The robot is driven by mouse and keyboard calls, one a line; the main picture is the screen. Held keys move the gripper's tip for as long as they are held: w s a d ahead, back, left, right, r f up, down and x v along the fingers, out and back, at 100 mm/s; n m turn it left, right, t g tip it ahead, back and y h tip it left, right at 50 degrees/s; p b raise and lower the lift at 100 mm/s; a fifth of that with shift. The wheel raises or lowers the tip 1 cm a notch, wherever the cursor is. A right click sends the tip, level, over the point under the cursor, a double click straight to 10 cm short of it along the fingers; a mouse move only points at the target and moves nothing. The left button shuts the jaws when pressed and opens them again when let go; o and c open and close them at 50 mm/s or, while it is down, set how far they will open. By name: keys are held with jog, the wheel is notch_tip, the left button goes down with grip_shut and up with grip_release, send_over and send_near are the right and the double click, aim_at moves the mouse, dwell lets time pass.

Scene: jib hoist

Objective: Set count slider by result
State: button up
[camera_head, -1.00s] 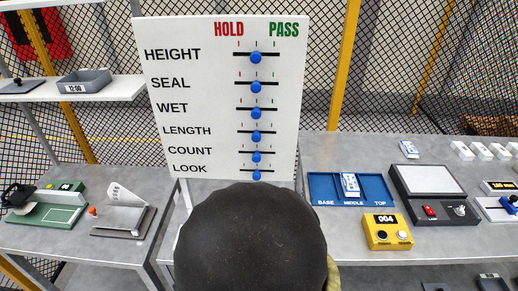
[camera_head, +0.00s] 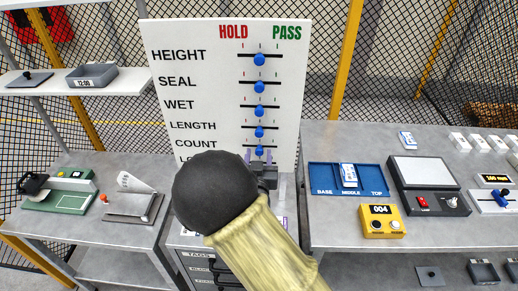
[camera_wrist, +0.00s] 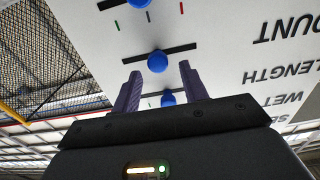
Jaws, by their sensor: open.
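The white board (camera_head: 215,85) has HOLD and PASS headings over rows of blue knobs on black tracks. The COUNT knob (camera_head: 259,150) sits near the middle of its track. It also shows in the wrist view (camera_wrist: 158,62), just beyond my fingertips. My gripper (camera_head: 261,158) is open in front of the board's lower part. In the wrist view my gripper (camera_wrist: 160,70) has one purple finger on each side of the COUNT knob's line, and contact cannot be told. The LENGTH knob (camera_wrist: 168,99) shows between the fingers. My arm hides the LOOK row in the head view.
A yellow counter (camera_head: 382,222) reading 004 stands on the right bench. A blue tray (camera_head: 322,180) marked BASE, MIDDLE, TOP holds a device in the middle. A grey box with a switch (camera_head: 424,203) stands beside it. A left shelf holds a grey bin (camera_head: 92,76).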

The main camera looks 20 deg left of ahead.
jog(key=shift+x, duration=0.85)
grip_shut()
jog(key=shift+w, duration=0.1)
